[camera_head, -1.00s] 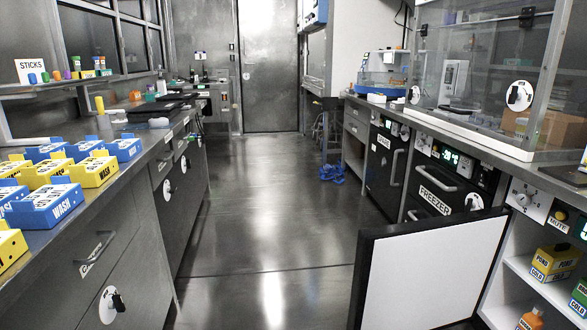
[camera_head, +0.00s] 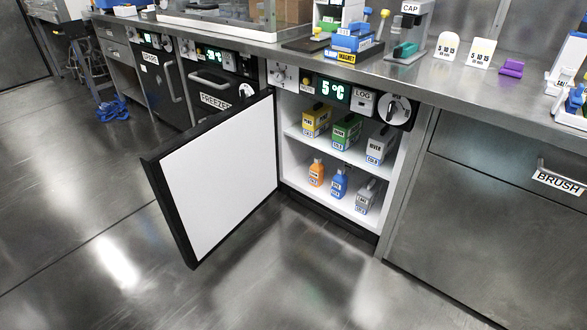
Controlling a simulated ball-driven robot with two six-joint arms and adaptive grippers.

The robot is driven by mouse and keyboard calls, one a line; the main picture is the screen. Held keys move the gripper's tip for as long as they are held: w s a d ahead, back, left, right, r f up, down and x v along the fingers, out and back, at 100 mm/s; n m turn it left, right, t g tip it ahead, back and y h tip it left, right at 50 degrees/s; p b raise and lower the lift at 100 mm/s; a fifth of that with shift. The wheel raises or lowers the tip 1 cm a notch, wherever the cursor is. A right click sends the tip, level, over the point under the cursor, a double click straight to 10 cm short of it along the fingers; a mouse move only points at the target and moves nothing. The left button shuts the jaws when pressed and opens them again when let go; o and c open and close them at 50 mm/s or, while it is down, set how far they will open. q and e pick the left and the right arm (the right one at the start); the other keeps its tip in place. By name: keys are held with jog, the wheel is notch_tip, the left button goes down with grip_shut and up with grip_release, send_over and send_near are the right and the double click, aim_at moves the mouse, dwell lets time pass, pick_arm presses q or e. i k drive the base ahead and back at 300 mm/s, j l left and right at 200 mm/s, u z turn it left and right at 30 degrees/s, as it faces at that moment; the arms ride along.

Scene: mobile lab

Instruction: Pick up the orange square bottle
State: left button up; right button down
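The orange square bottle (camera_head: 317,173) stands upright on the lower shelf of the open fridge (camera_head: 292,158), at the left end of its row. A blue bottle (camera_head: 339,183) stands right of it, and a grey bottle (camera_head: 366,196) stands further right. The fridge door (camera_head: 222,178) is swung wide open to the left, its white inner face showing. Neither of my grippers is in view.
Yellow (camera_head: 316,121), green (camera_head: 346,131) and grey (camera_head: 380,145) boxes stand on the upper shelf. The counter (camera_head: 440,84) above holds a magnet stand and other items. The floor (camera_head: 300,280) in front is clear.

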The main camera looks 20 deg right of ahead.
aim_at(317, 171)
jog(key=i+j+z, duration=0.2)
jog(key=z, duration=0.3)
jog(key=i+j+z, duration=0.15)
jog(key=j+z, duration=0.3)
jog(key=i+j+z, duration=0.1)
jog(key=j+z, duration=0.25)
jog(key=z, duration=0.15)
jog(key=j+z, duration=0.55)
jog(key=j, duration=0.5)
jog(key=j+z, duration=0.1)
jog(key=j, duration=0.5)
jog(key=k+j+z, duration=0.1)
jog(key=j, duration=0.5)
jog(key=k+j+z, duration=0.1)
jog(key=j, duration=0.5)
jog(key=k+j+z, duration=0.1)
jog(key=j, duration=0.45)
jog(key=i+j, duration=0.1)
jog(key=i+l+u, duration=0.25)
jog(key=l, duration=0.7)
jog(key=l+u, duration=0.2)
jog(key=l, duration=0.75)
jog(key=k, duration=0.05)
